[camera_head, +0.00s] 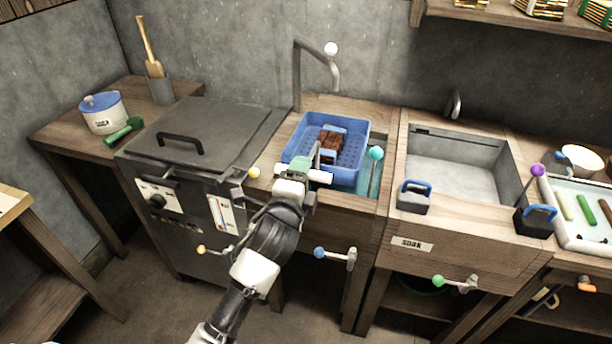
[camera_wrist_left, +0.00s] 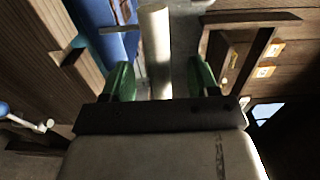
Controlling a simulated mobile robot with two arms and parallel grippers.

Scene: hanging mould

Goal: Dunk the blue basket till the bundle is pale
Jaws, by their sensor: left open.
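The blue basket (camera_head: 357,129) sits in the wooden-framed basin below the tap. A dark reddish-brown bundle (camera_head: 331,140) lies inside it. My left gripper (camera_head: 316,163) is at the basket's near left edge, partly in front of it. Its green fingers show apart in the left wrist view (camera_wrist_left: 160,82), with a pale bar (camera_wrist_left: 155,45) in line with the gap between them. I cannot tell whether either finger touches the bar. A blue surface, likely the basket (camera_wrist_left: 110,30), shows at upper left there. My right gripper is not in view.
A lidded grey machine (camera_head: 190,130) stands left of the basin. A sink labelled "soak" (camera_head: 455,165) is to the right, with a blue-handled block (camera_head: 414,200) on its rim. A tap (camera_head: 322,62) arches behind.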

